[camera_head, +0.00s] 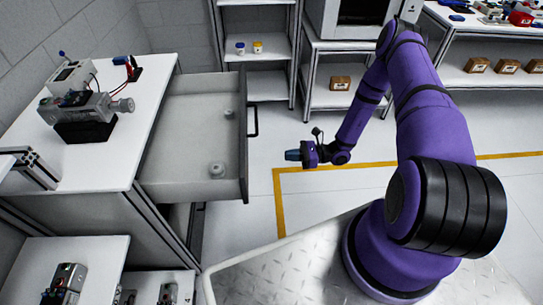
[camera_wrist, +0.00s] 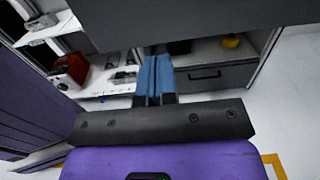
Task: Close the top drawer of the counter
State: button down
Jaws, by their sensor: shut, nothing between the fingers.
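The counter (camera_head: 110,170) with a white top stands at the left in the head view. Its top drawer (camera_head: 190,190) is pulled far out to the right, with a dark front panel and a black bar handle (camera_head: 253,120). Two small round grey pieces lie inside it. My gripper (camera_head: 289,155) is to the right of the drawer front, apart from it, pointing left towards it. Its blue fingers are together and empty, also in the wrist view (camera_wrist: 154,78). A dark grey panel (camera_wrist: 200,22) across the top of the wrist view looks like the drawer front.
A grey machine (camera_head: 90,108) stands on the counter top. Below the open drawer is a lower drawer front with a handle (camera_wrist: 205,75). Shelves with boxes (camera_head: 340,83) line the back. The floor right of the drawer is clear, with a yellow line (camera_head: 280,205).

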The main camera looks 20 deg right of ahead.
jog(key=x, duration=1.3)
jog(key=shift+a, duration=0.15)
send_over(171, 171)
jog(key=shift+s+d, duration=0.2)
jog(key=shift+d, duration=0.2)
jog(key=shift+w+a, duration=0.1)
jog(key=shift+a, duration=0.15)
jog(key=shift+a+r, duration=0.1)
jog(key=shift+a, duration=0.1)
